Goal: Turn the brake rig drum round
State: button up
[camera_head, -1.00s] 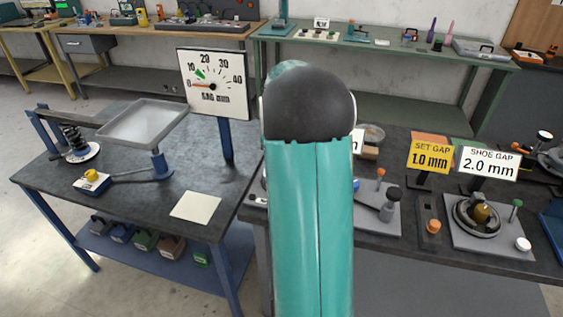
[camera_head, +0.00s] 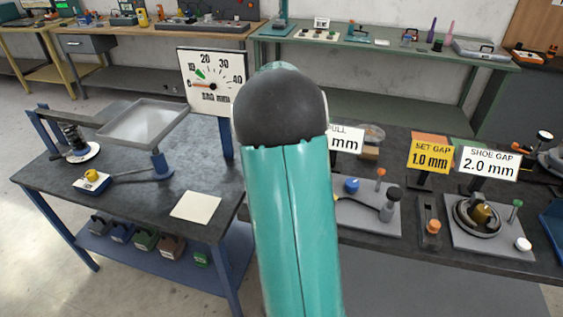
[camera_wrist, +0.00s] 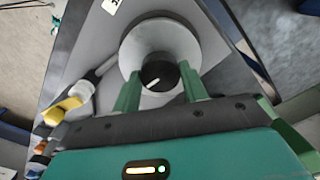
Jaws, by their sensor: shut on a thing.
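In the wrist view a round, pale grey drum (camera_wrist: 158,42) sits on a flat grey plate. A dark knob (camera_wrist: 160,76) with a white mark is at its near side. My gripper (camera_wrist: 158,80) has its two green fingers on either side of this knob, shut on it. The contact faces are too small to see clearly. In the head view my own teal arm covers my gripper and this drum.
A yellow-handled part (camera_wrist: 62,110) lies left of the fingers. A dial gauge (camera_head: 212,82) stands left.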

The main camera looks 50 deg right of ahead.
jog(key=shift+d, duration=0.1)
dwell(0.4)
jog(key=o, duration=1)
jog(key=shift+r, duration=0.15)
notch_tip(320, 180, up, 14)
jog(key=shift+f, duration=0.2)
